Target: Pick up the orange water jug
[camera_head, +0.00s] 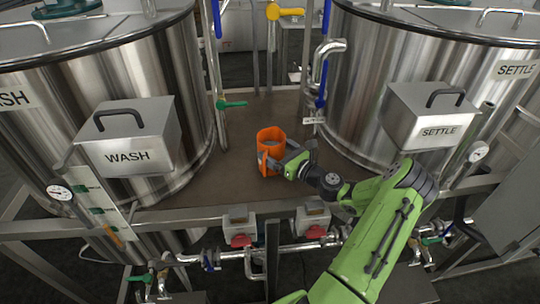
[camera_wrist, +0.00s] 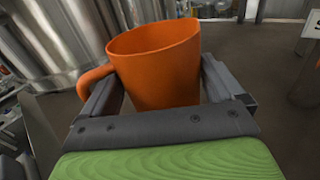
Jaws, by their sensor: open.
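The orange water jug (camera_head: 270,146) stands upright on a brown platform (camera_head: 238,180) between two steel tanks. In the wrist view the jug (camera_wrist: 158,62) is open at the top, and its handle points left. My gripper (camera_head: 277,158) reaches it from the right in the head view. In the wrist view my gripper (camera_wrist: 165,95) is open, with one finger on each side of the jug's body. The left finger is near the handle. I cannot tell whether either finger touches the jug. The lower part of the jug is hidden behind the gripper there.
A tank with a WASH box (camera_head: 130,143) stands left and a tank with a SETTLE box (camera_head: 425,120) stands right. Pipes with a green valve handle (camera_head: 231,104) and blue handles rise behind the jug. A steel rail (camera_head: 200,216) runs along the platform's front edge.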

